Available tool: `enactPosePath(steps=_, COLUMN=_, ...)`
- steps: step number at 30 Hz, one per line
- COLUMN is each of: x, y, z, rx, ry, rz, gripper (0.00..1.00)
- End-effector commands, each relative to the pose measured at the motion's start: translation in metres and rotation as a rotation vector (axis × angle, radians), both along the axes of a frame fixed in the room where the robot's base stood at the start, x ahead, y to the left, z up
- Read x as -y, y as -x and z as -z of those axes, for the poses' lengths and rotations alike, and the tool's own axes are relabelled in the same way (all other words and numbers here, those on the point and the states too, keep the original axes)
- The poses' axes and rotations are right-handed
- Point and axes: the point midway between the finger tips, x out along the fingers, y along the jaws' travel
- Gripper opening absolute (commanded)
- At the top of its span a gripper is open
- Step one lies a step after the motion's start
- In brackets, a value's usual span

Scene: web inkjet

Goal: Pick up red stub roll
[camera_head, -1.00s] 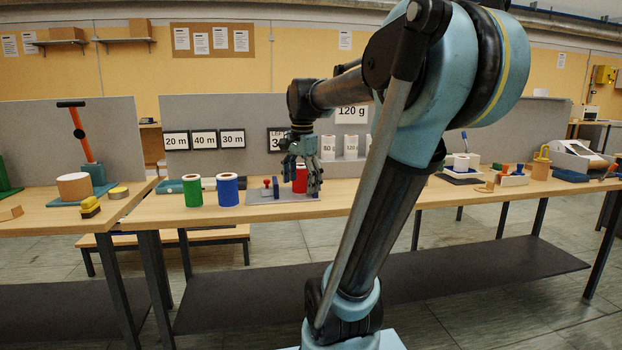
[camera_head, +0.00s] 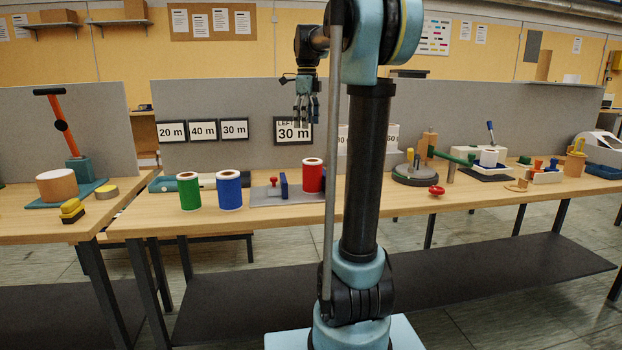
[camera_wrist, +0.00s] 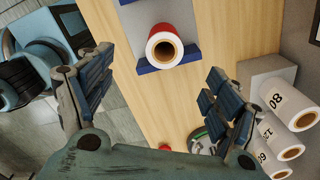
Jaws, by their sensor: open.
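The red stub roll (camera_head: 313,176) stands upright on the bench, at the right end of a grey plate (camera_head: 268,196) beside a blue upright block (camera_head: 284,186). My gripper (camera_head: 304,124) is open and empty in the air above the roll, in front of the "30 m" sign. In the wrist view the red roll (camera_wrist: 165,45) shows from its end, with its brown core, at the top centre. There it lies beyond the open fingers (camera_wrist: 160,90), touching neither, with a blue bar close below it.
A green roll (camera_head: 188,190) and a blue roll (camera_head: 229,190) stand left of the plate. White rolls (camera_wrist: 278,100) stand right of the fingers in the wrist view. A round device (camera_head: 414,175) and a red knob (camera_head: 437,190) sit farther right. A grey panel (camera_head: 225,105) backs the bench.

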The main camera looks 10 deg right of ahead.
Motion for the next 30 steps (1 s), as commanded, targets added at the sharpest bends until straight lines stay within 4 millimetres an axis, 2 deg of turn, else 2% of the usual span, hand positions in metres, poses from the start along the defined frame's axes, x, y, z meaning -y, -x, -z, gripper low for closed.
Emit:
enactPosePath(steps=6, x=0.013, y=0.000, z=0.039, rx=0.000, ry=0.000, rz=0.016, gripper=0.83)
enactPosePath(steps=15, x=0.017, y=0.000, z=0.088, rx=0.000, ry=0.000, rz=0.019, gripper=0.83)
enactPosePath(steps=25, x=0.019, y=-0.001, z=0.111, rx=0.000, ry=0.000, rz=0.019, gripper=0.83)
enactPosePath(steps=30, x=0.024, y=-0.004, z=0.133, rx=0.000, ry=0.000, rz=0.020, gripper=0.83)
